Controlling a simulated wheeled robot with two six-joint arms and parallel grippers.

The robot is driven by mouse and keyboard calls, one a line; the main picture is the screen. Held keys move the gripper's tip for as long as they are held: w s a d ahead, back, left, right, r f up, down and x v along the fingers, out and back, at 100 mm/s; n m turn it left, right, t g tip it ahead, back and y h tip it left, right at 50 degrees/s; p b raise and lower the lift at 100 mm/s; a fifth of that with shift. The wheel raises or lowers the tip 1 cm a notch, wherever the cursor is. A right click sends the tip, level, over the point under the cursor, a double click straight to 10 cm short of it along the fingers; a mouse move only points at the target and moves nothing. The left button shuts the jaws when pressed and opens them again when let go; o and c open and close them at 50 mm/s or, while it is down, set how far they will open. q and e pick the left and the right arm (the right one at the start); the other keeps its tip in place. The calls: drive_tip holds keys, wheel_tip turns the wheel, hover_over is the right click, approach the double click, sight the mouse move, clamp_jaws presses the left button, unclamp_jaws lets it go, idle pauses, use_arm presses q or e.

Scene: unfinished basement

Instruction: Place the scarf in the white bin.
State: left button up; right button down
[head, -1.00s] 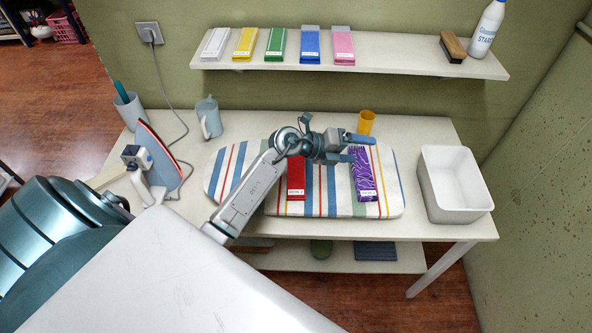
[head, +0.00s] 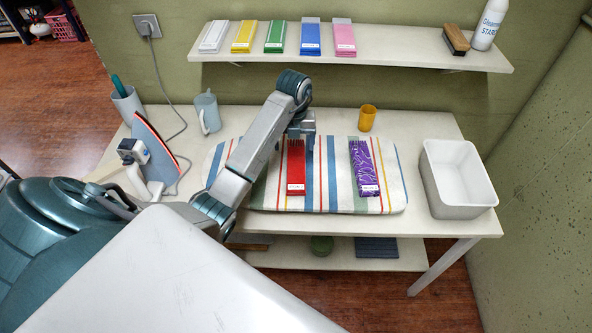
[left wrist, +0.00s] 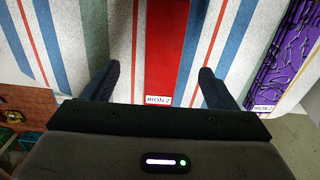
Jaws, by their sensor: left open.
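Two folded scarf-like cloths lie on the striped ironing pad: a red one (head: 296,172) and a purple patterned one (head: 365,170), each with a white label at its near end. The white bin (head: 432,186) stands at the table's right end and looks empty. My left gripper (head: 301,136) points down near the far end of the red cloth. In the left wrist view its open fingers (left wrist: 160,84) stand either side of the red cloth (left wrist: 161,50), with nothing held; the purple cloth (left wrist: 284,55) is off to the right. My right gripper is not in view.
A yellow cup (head: 367,118) stands behind the pad (head: 335,205). An iron (head: 150,155) and two grey cups are at the left. The wall shelf (head: 395,57) holds several folded cloths, a brush (head: 456,40) and a white bottle (head: 489,24). The table between pad and bin is clear.

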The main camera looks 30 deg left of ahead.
sight(296, 163)
use_arm(q)
wheel_tip(296, 163, down, 3)
drive_tip(key=shift+r+b, duration=0.1)
drive_tip(key=shift+b, duration=0.75)
drive_tip(key=f+b, duration=0.2)
drive_tip(key=f, duration=0.1)
drive_tip(key=f+b, duration=0.2)
drive_tip(key=shift+d+f, duration=0.1)
drive_tip(key=shift+d, duration=0.25)
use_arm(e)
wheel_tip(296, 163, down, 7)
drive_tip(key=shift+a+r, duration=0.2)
use_arm(q)
drive_tip(key=c, duration=1.2)
drive_tip(key=shift+r, duration=0.25)
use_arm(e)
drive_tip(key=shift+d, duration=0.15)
